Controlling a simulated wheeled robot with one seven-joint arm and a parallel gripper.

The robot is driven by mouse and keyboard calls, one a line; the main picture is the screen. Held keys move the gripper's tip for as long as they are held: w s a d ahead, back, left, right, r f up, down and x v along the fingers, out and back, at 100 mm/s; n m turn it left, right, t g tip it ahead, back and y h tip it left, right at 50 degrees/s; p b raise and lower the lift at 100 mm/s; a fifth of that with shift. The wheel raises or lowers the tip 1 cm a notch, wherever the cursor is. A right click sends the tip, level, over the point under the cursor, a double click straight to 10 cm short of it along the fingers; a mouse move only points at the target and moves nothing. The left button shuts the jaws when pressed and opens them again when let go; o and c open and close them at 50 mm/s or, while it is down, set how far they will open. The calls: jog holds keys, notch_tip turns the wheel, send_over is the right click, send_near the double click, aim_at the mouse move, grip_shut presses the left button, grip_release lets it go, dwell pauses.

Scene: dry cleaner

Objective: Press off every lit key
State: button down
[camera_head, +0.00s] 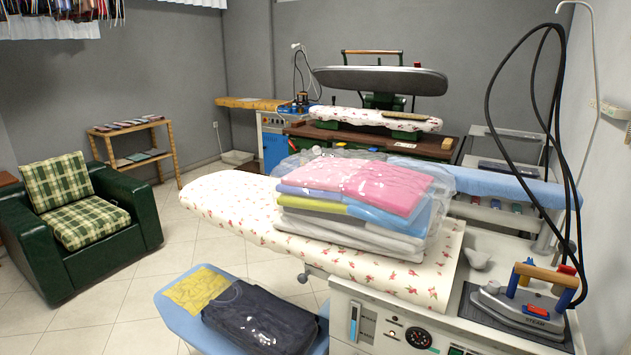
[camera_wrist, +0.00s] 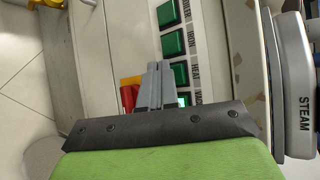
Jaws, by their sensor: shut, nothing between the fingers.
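In the wrist view a column of green keys runs down a white labelled strip. The top key (camera_wrist: 167,13), the second key (camera_wrist: 173,43) and the third key (camera_wrist: 180,73) look dark green. The lowest key (camera_wrist: 184,100) shows a brighter green and is partly hidden by my gripper's mount. My gripper (camera_wrist: 155,68) is shut and empty, its fingertips just left of the third key; contact cannot be told. In the head view the ironing table's panel (camera_head: 375,328) shows at the bottom, its green keys mostly cut off. My gripper is not in the head view.
A red and yellow switch (camera_wrist: 129,96) sits left of my fingers. A steam iron (camera_head: 522,305) rests on the panel's top at right, with black cables above. Bagged folded clothes (camera_head: 355,187) lie on the floral board (camera_head: 225,200). A dark bagged garment (camera_head: 262,318) lies below.

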jog(key=shift+s+a, duration=1.7)
jog(key=shift+s, duration=0.8)
jog(key=s+a+r+n+g+y, duration=0.1)
jog(key=a+r+n+g, duration=0.3)
jog(key=a+r+n, duration=0.5)
jog(key=s+a+r+n+g+y, duration=0.1)
jog(key=a+r+n+g, duration=0.4)
jog(key=a, duration=0.5)
jog(key=s+a+r+n+t+h, duration=0.1)
jog(key=s+a+r+n+h, duration=0.15)
jog(key=s+r, duration=0.4)
jog(key=s+a+r+n+t+h, duration=0.1)
jog(key=s+a+r+n, duration=0.25)
jog(key=s, duration=0.55)
notch_tip(320, 180, up, 15)
jog(key=p, duration=1.4)
jog(key=shift+w+n, duration=0.2)
jog(key=shift+n, duration=0.1)
jog(key=shift+f, duration=0.1)
